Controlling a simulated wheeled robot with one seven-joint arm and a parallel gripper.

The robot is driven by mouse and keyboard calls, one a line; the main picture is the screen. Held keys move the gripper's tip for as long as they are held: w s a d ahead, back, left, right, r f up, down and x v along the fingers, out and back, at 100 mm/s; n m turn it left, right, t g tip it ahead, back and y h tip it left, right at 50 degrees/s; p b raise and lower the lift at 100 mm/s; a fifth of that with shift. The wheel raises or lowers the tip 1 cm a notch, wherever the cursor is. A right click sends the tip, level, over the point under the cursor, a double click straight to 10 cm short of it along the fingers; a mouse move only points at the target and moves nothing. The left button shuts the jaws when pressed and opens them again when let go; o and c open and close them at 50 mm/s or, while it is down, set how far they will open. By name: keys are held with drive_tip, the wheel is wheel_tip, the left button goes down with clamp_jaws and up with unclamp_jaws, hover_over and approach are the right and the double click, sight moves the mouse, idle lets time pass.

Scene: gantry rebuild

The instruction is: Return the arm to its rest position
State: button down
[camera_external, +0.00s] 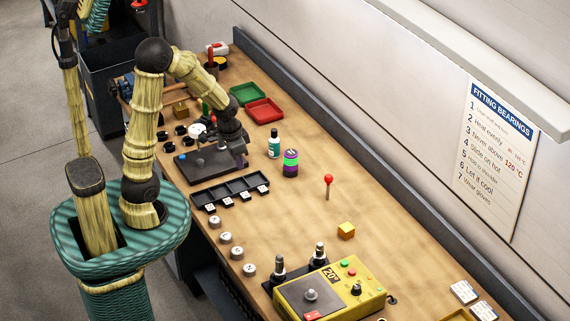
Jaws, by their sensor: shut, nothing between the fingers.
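My arm (145,120) rises from my green base, bends at a dark elbow and reaches over the left part of the wooden bench. My gripper (241,160) points down above the right end of a dark plate (205,163). It is shut and holds nothing that I can see. Its fingertips are small and dark against the plate, so I cannot tell whether they touch it.
Green (246,93) and red (264,111) trays lie behind my gripper. A bottle (274,143) and a striped can (290,163) stand to its right. A black compartment tray (230,190) lies in front. A yellow device (330,288) stands at the near end.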

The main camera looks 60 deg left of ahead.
drive_tip(key=shift+n+t, duration=0.3)
drive_tip(key=shift+n, duration=0.4)
drive_tip(key=s+d, duration=0.2)
drive_tip(key=s+d+b, duration=0.1)
drive_tip(key=s+d, duration=0.1)
drive_tip(key=shift+d+f, duration=0.1)
drive_tip(key=shift+f, duration=0.3)
